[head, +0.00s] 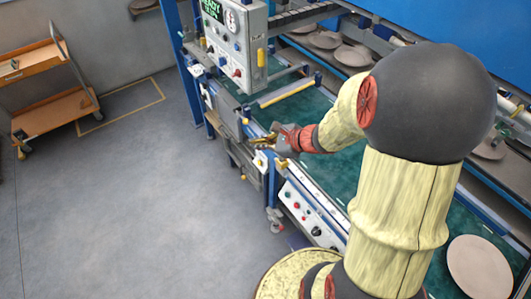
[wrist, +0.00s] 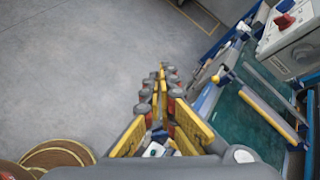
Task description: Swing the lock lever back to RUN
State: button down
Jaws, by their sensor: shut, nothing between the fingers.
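My gripper (head: 264,141) is at the near edge of the green conveyor, beside a grey panel with yellow-tipped parts. In the wrist view its fingers (wrist: 163,75) are together, with nothing between them. I cannot tell which part is the lock lever, and no RUN mark is legible; the gripper covers part of the panel. A small yellow-ended part (head: 244,121) sticks up just behind the gripper. I cannot tell whether the gripper touches anything.
A grey control box (head: 228,40) with a green READY display hangs beyond the gripper. The green conveyor (head: 345,170) runs alongside, with a plate (head: 478,267) at the lower right. A lower button panel (head: 310,215) faces the aisle. An orange cart (head: 55,110) stands far left; the floor between is clear.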

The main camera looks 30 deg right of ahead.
jog(key=shift+s+a+n, duration=0.2)
jog(key=shift+s+n, duration=0.1)
jog(key=shift+s, duration=0.2)
jog(key=shift+s+a+n, duration=0.15)
jog(key=shift+s+n, duration=0.15)
jog(key=shift+s, duration=0.2)
jog(key=shift+f, duration=0.1)
jog(key=s+a+n+g+b, duration=0.1)
jog(key=s+a+n+g, duration=0.2)
jog(key=s+n, duration=0.4)
jog(key=s+a+n+g+b, duration=0.2)
jog(key=s+a+n+g, duration=0.15)
jog(key=s+n, duration=0.35)
jog(key=s+a+r+n+t+h+b, duration=0.2)
jog(key=s+r+n+h+b, duration=0.2)
jog(key=r+n, duration=0.3)
jog(key=s+n+b, duration=0.1)
jog(key=n, duration=0.2)
jog(key=shift+a+r+t+h+b, duration=0.25)
jog(key=shift+r+t+h+b, duration=0.1)
jog(key=shift+r+h+b, duration=0.05)
